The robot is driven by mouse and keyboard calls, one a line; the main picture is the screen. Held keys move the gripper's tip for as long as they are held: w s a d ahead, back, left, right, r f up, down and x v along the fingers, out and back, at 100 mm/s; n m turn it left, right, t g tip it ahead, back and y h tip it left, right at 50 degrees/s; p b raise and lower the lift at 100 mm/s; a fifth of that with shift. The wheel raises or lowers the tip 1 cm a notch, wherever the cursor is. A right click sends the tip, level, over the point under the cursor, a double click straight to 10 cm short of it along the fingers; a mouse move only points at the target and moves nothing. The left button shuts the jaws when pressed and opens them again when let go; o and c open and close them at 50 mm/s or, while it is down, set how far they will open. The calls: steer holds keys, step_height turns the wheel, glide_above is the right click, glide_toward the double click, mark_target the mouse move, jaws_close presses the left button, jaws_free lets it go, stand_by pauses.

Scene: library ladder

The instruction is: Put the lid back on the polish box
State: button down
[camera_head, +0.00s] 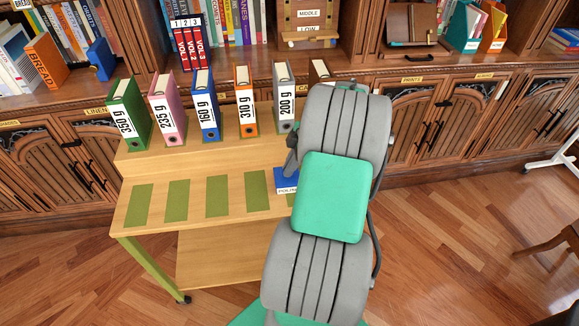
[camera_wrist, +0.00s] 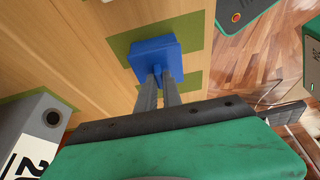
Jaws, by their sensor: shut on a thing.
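The blue polish box (camera_head: 287,188) stands on the front part of the wooden cart top, with a white label on its front; my arm hides its right side. In the wrist view a square blue lid (camera_wrist: 148,49) with a small knob shows over a green mat. My gripper (camera_wrist: 157,78) is shut on the lid's knob, its two grey fingers close together. In the head view my arm hides the gripper. The lid covers whatever is below it in the wrist view, so I cannot tell whether it sits fully on the box.
The wooden cart (camera_head: 150,210) has several green mats in a row on its front part. Binders of several colours stand on the raised back step, such as the grey binder (camera_head: 284,95), also in the wrist view (camera_wrist: 38,140). Shelves and cabinets stand behind; wooden floor lies to the right.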

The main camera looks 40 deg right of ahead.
steer(key=c, duration=1.4)
jaws_free()
steer(key=shift+c, duration=0.2)
steer(key=shift+o, duration=0.6)
steer(key=o, duration=0.4)
steer(key=shift+r, duration=0.1)
steer(key=shift+r+p, duration=2.45)
steer(key=shift+r, duration=0.95)
steer(key=shift+c, duration=0.2)
